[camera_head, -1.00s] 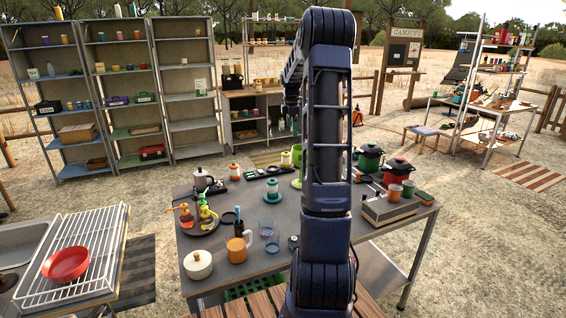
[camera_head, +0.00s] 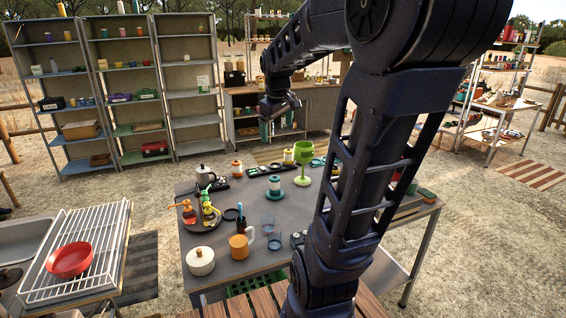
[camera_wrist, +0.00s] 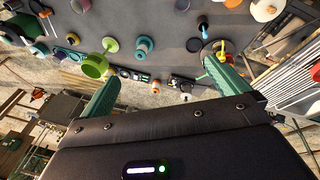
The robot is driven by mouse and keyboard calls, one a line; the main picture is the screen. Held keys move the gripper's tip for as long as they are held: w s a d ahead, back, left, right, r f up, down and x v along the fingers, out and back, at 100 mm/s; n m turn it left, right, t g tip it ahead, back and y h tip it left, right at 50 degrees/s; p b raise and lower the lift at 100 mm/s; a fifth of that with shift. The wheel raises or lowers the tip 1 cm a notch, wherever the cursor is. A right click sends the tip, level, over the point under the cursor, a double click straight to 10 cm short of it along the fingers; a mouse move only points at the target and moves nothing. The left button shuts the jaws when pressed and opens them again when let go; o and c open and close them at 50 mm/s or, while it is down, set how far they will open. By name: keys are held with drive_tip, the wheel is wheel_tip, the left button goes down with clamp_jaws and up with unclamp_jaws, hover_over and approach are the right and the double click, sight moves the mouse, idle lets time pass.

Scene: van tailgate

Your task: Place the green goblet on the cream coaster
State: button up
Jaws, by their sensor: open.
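The green goblet (camera_head: 304,153) stands upright on the far part of the grey table. It also shows in the wrist view (camera_wrist: 95,66), at upper left beside the left finger. My gripper (camera_head: 277,124) is high up, seen over the ground beyond the table's far edge, left of the goblet in the head view. In the wrist view my gripper (camera_wrist: 163,70) has its two teal fingers wide apart with nothing between them. It is apart from the goblet. I cannot make out the cream coaster; my arm hides the right part of the table in the head view.
A rack with a red bowl (camera_head: 71,259) stands at left.

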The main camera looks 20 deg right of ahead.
drive_tip(key=s+a+f+m, duration=0.2)
drive_tip(key=s, duration=0.5)
drive_tip(key=s+a+f+m+t+y, duration=0.1)
drive_tip(key=s+a+f+m, duration=0.1)
drive_tip(key=s, duration=0.6)
drive_tip(key=shift+s+a+f+m+t, duration=0.25)
drive_tip(key=shift+f+m, duration=0.2)
drive_tip(key=shift+m, duration=0.35)
drive_tip(key=shift+w+d, duration=0.1)
